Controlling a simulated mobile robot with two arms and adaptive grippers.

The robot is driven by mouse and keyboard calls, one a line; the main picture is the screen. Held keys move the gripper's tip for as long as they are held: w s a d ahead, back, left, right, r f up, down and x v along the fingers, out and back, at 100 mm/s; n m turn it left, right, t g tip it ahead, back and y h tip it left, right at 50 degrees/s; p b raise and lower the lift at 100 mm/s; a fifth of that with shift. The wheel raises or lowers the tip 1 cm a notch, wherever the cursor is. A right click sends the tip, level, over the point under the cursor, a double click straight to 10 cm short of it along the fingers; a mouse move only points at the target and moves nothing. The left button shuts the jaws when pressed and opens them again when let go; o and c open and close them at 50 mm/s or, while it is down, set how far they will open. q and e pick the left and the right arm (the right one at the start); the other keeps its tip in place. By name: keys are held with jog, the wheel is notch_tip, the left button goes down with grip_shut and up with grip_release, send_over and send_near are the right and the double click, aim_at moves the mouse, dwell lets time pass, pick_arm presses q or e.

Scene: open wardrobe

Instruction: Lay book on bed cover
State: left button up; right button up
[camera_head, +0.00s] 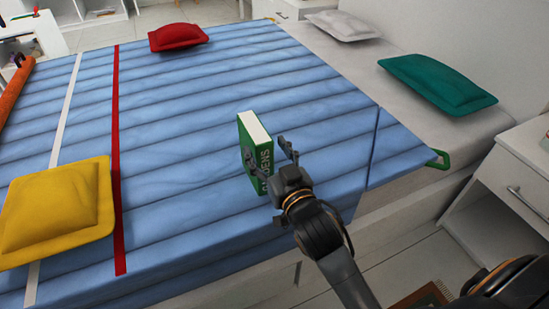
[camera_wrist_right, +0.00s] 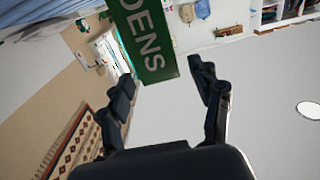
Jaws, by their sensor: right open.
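A green book (camera_head: 253,150) with white page edges and white lettering stands upright on the blue quilted bed cover (camera_head: 190,130), near its front right part. My right gripper (camera_head: 268,149) is at the book, with one finger over the lettered spine side and the other to the right of the book. In the right wrist view the book (camera_wrist_right: 150,45) hangs in from the top between the open fingers (camera_wrist_right: 161,72). I cannot tell whether a finger touches it. My left gripper is not in view.
A yellow pillow (camera_head: 57,210) and a red pillow (camera_head: 178,37) lie on the cover. A teal pillow (camera_head: 438,83) and a white pillow (camera_head: 343,25) lie on the bare right part. A white nightstand (camera_head: 515,180) stands at right. The cover's middle is clear.

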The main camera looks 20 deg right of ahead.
jog(key=s, duration=0.3)
jog(key=shift+s+d, duration=0.1)
jog(key=shift+s, duration=0.3)
jog(key=shift+s+f, duration=0.2)
jog(key=shift+s, duration=0.05)
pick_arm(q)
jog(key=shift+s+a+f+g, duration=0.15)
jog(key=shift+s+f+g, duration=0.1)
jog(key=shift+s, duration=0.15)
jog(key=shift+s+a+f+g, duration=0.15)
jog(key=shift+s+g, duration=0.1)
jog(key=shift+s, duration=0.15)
pick_arm(e)
jog(key=s+d+f+n+g, duration=0.1)
jog(key=s+f+g, duration=1)
jog(key=s+f, duration=0.4)
notch_tip(320, 180, down, 4)
jog(key=shift+s+d+r+n+g, duration=0.1)
jog(key=shift+s+d+n+g, duration=0.1)
jog(key=shift+s+n+g, duration=0.15)
jog(key=shift+w, duration=0.1)
